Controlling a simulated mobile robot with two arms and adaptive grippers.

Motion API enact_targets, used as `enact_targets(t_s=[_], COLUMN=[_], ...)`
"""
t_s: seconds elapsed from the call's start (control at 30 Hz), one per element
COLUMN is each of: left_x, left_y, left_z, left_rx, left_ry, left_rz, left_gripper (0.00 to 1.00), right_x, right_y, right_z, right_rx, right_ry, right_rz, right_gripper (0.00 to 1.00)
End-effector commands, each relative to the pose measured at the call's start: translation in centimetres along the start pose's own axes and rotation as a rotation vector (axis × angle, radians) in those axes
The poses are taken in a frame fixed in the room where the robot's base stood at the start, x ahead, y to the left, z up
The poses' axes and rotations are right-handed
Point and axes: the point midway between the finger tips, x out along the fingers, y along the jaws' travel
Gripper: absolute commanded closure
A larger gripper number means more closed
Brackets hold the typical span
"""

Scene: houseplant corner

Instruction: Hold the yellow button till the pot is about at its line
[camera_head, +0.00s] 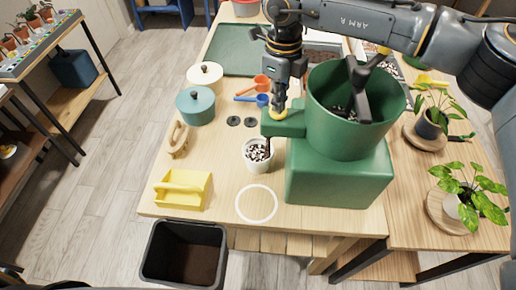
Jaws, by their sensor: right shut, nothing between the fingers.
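The green dispenser (340,178) stands on the wooden table, with a wide open hopper and a short spout block on its left side. The yellow button (277,115) sits on top of that block, partly covered by my right gripper (280,105). The right gripper is shut and empty, pointing down with its fingertips at the button; they appear to touch it. A small white pot (250,164) stands upright below the spout block. Dark and white speckled mix shows inside it; its fill line cannot be made out. My left gripper is not in view.
A white ring (240,212) marks bare table in front of the pot. A yellow caddy (182,199), teal lidded jar (196,108), cream lidded jar (205,76) and scoops (250,99) lie to the left. A black bin (162,268) stands below the front edge. Potted plants (468,194) are at right.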

Motion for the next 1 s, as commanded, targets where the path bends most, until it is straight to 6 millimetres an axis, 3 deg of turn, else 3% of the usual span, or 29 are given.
enact_targets(t_s=[0.3, 0.63, 1.0], left_x=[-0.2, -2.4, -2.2], left_y=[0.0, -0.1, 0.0], left_z=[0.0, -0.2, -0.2], left_rx=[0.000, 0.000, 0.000], left_ry=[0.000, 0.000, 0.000], left_rz=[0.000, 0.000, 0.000], left_gripper=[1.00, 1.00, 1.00], right_x=[-0.3, -5.0, -5.0], right_y=[0.0, 0.0, 0.0], right_z=[0.0, 0.0, 0.0], right_rx=[0.000, 0.000, 0.000], right_ry=[0.001, 0.000, 0.001], right_rz=[0.001, 0.000, 0.000], right_gripper=[1.00, 1.00, 1.00])
